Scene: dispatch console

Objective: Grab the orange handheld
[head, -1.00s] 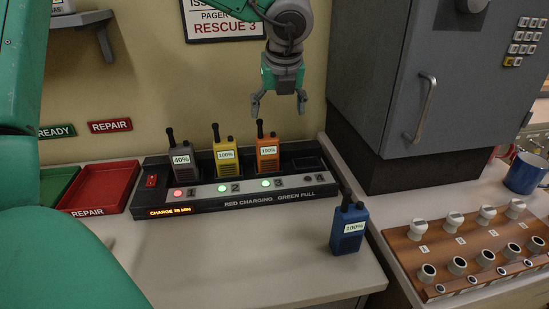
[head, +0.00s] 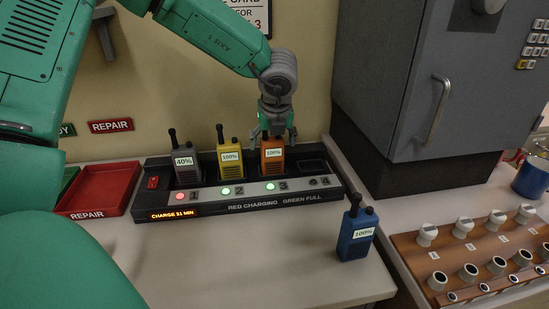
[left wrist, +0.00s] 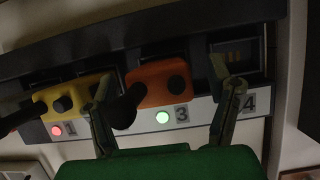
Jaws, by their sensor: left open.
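The orange handheld (head: 272,158) stands upright in slot 3 of the charger (head: 245,206), with a 100% label and a green light below it. My left gripper (head: 273,138) is open, pointing down, with its fingers around the top of the orange handheld. In the left wrist view the orange handheld (left wrist: 158,87) lies between the two spread fingers of the left gripper (left wrist: 165,100). I cannot tell whether the fingers touch it. My right gripper is not in view.
A grey handheld (head: 186,167) and a yellow handheld (head: 230,160) stand in slots 1 and 2; slot 4 is empty. A blue handheld (head: 356,232) stands on the counter. A red tray (head: 98,190) is at left, a knob panel (head: 470,255) at right.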

